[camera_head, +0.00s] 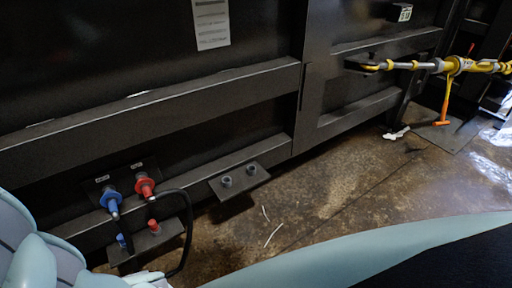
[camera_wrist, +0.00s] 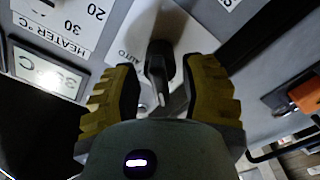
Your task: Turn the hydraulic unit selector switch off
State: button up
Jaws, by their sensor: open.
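In the wrist view, my gripper (camera_wrist: 160,92) is open, with a yellow-and-black ribbed finger on each side of a dark selector switch handle (camera_wrist: 158,65). The handle stands on a white label plate (camera_wrist: 133,38) that reads "AUTO" beside it. The handle's lower end and other position labels are partly hidden. The head view does not show the switch or my gripper.
In the wrist view, a heater dial label (camera_wrist: 75,25) and a small temperature display (camera_wrist: 48,74) lie to the left. An orange part (camera_wrist: 306,94) is at the right. The head view shows a dark compactor wall (camera_head: 150,120), blue (camera_head: 111,200) and red (camera_head: 145,187) hose couplings, and open floor (camera_head: 310,200).

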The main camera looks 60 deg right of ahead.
jog(key=shift+x, duration=0.85)
jog(key=shift+o, duration=0.5)
jog(key=shift+d, duration=0.1)
grip_shut()
